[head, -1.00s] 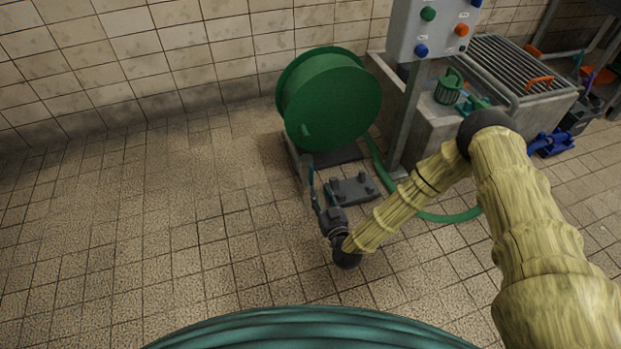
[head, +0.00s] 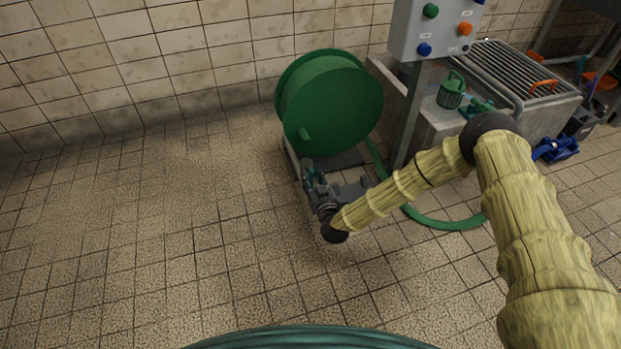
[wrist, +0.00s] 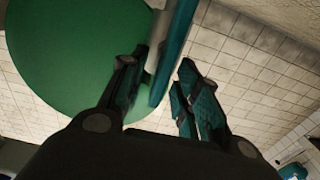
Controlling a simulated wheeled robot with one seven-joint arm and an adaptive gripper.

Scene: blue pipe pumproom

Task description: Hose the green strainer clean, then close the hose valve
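The green strainer (head: 451,94), a small ribbed basket with a handle, sits on the concrete ledge beside the grated sink in the head view. A green hose (head: 445,222) curves over the floor from the green reel (head: 345,105) and passes behind my arm. A teal-green piece (head: 478,108) lies right of the strainer; I cannot tell if it is the nozzle. My gripper (head: 309,170) is low in front of the reel. In the wrist view my gripper (wrist: 160,90) has its fingers apart. A grey and teal bar (wrist: 177,45) shows ahead between them. I cannot identify the hose valve.
A grey button box (head: 430,30) stands on a post right of the reel. A blue fitting (head: 556,149) lies at right. The floor at left is clear.

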